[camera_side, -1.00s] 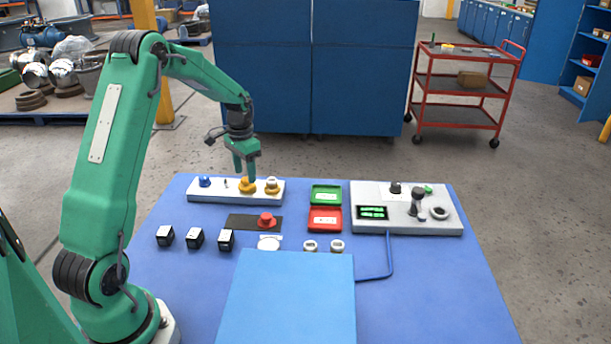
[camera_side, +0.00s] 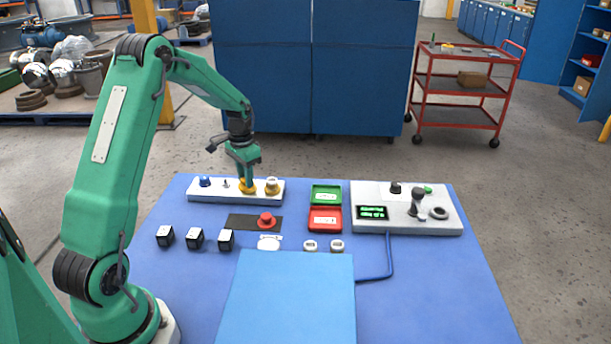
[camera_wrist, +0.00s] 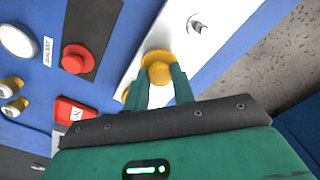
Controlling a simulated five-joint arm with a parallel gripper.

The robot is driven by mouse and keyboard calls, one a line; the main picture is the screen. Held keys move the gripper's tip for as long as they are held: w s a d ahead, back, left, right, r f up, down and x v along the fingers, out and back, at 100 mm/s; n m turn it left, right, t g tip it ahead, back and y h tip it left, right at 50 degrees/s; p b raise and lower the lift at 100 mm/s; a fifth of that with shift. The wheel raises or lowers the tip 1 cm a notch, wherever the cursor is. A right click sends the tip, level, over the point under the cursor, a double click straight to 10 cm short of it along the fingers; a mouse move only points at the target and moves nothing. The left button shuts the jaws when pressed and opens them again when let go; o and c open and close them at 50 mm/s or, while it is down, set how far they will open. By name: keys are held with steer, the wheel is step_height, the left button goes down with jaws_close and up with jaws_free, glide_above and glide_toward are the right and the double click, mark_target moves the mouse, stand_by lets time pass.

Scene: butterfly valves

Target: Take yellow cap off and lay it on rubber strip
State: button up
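The yellow cap (camera_side: 247,187) sits on the long white block (camera_side: 215,193) at the back left of the table. My gripper (camera_side: 248,178) points down onto it, with the fingertips at the cap. In the wrist view the yellow cap (camera_wrist: 157,66) shows between the tips of the two fingers (camera_wrist: 160,78). The fingers are apart with the cap's knob between them; whether they press on it I cannot tell. The rubber strip (camera_side: 237,221) is black and lies flat in front of the block. A red cap (camera_side: 267,219) stands on its right part.
The block also carries a blue cap (camera_side: 204,181), a thin bare stem (camera_side: 226,184) and a yellow-and-white piece (camera_side: 272,186) close right of my gripper. Green (camera_side: 326,194) and red (camera_side: 325,219) trays lie to the right. The strip's left part is bare.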

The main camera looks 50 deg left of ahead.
steer(key=shift+r, duration=0.1)
stand_by(0.3)
steer(key=shift+r, duration=0.8)
step_height(320, 180, up, 2)
steer(key=shift+r, duration=0.25)
steer(key=d+r, duration=0.6)
steer(key=d, duration=0.5)
steer(key=shift+d+r, duration=0.35)
steer(key=shift+s+d, duration=0.1)
steer(key=s+d+f, duration=0.4)
steer(key=s+d, duration=0.4)
steer(key=a+f, duration=0.2)
steer(key=a, duration=0.2)
steer(key=a+f, duration=0.2)
steer(key=a, duration=0.2)
steer(key=a+f, duration=0.2)
steer(key=a, duration=0.1)
steer(key=shift+w+a+f, duration=0.3)
steer(key=shift+w+a, duration=0.05)
steer(key=shift+a, duration=0.05)
steer(key=shift+f, duration=0.1)
steer(key=shift+f, duration=1.9)
